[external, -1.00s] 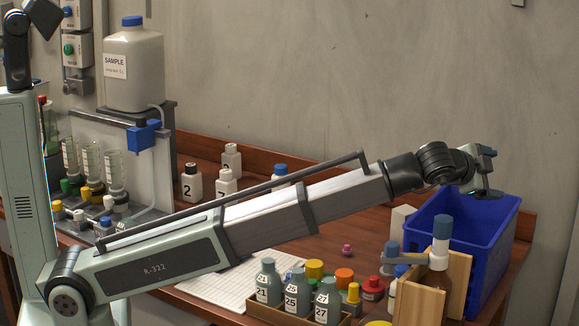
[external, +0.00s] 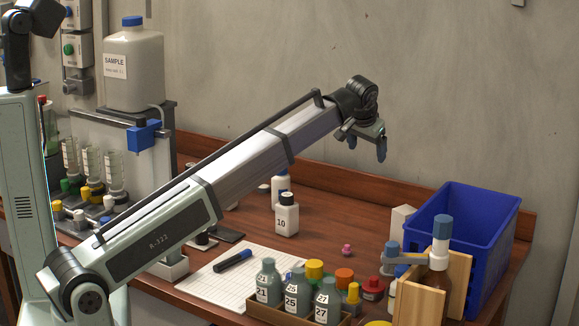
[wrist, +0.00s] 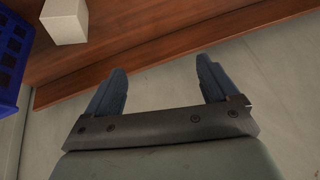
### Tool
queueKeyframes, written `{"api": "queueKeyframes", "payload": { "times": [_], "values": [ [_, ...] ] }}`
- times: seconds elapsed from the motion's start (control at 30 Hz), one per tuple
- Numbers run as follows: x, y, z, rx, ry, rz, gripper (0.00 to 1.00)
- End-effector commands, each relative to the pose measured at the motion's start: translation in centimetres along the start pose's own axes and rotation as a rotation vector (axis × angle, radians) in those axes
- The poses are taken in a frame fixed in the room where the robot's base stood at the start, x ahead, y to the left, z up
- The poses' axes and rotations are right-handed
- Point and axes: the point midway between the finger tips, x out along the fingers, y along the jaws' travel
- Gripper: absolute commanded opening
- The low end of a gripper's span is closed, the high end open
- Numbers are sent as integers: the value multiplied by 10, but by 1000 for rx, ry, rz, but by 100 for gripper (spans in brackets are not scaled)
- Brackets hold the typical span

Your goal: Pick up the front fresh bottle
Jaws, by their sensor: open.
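I cannot tell from the frames which bottle is the front fresh one. A white bottle marked 10 with a black cap (external: 287,219) stands upright at mid-table. A white bottle with a blue cap (external: 280,186) stands just behind it, partly hidden. Grey-green bottles marked 21 (external: 268,286), 25 (external: 296,298) and 27 (external: 326,305) stand in a wooden tray (external: 262,318) at the front. My gripper (external: 367,150) is open and empty, high above the back of the table, right of the white bottles. Its two blue fingers show apart in the wrist view (wrist: 161,72).
A blue crate (external: 452,225) stands at the right, beside a white block (external: 401,222). A gridded sheet (external: 213,283) bears a dark marker (external: 233,261). My arm crosses above the left side.

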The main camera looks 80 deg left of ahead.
Motion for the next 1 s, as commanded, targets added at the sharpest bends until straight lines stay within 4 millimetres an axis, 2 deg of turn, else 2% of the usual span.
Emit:
{"api": "queueKeyframes", "payload": {
  "times": [0.03, 0.1, 0.4, 0.5, 0.6, 0.7, 0.83, 1.0],
  "values": [
    [8, -26, -1, -53, -41, -1, 87],
    [16, -55, 2, -123, -95, 2, 87],
    [40, -178, 23, -415, -324, 16, 87],
    [43, -212, 32, -495, -388, 21, 87],
    [45, -237, 40, -556, -437, 26, 87],
    [45, -254, 45, -595, -470, 28, 87],
    [46, -263, 49, -619, -491, 31, 87],
    [54, -262, 55, -622, -494, 32, 87]
  ]
}}
